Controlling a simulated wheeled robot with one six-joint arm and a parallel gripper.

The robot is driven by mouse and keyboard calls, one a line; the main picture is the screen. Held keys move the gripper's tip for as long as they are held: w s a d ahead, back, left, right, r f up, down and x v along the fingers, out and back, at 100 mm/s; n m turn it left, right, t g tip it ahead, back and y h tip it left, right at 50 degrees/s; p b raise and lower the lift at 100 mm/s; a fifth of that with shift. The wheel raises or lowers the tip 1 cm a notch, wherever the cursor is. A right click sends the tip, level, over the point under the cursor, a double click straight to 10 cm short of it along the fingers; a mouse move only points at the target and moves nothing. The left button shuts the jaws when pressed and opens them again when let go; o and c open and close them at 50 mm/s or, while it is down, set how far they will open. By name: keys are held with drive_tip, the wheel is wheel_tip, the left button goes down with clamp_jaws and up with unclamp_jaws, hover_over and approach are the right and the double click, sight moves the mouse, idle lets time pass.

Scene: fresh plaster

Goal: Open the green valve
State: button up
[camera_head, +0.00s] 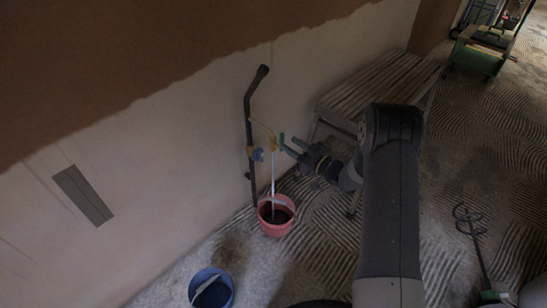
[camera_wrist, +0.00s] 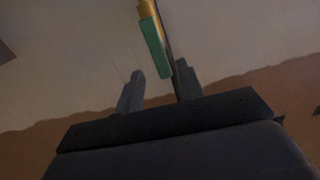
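The green valve handle (camera_wrist: 153,45) hangs from a yellow fitting (camera_wrist: 147,9) in the wrist view. In the head view the handle (camera_head: 282,139) is small, beside the yellow fitting on the dark wall pipe (camera_head: 249,115). My gripper (camera_wrist: 159,70) is open, with one finger on each side of a gap. The handle's lower end shows near the fingertips, towards the right finger. I cannot tell whether it touches a finger. In the head view my gripper (camera_head: 292,147) is right of the pipe, close to the valve. A pale stream runs down below the fitting.
A blue valve part (camera_head: 257,155) sits on the pipe. A red bucket (camera_head: 276,228) stands under the stream and a blue bucket (camera_head: 198,290) stands nearer. A slatted wooden bench (camera_head: 375,88) is behind my arm. A mixing paddle (camera_head: 476,240) is at the right.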

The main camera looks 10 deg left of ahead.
sight(282, 139)
drive_tip(key=v, duration=0.9)
drive_tip(key=shift+a, duration=0.1)
drive_tip(key=x, duration=1.1)
drive_tip(key=shift+w+a, duration=0.3)
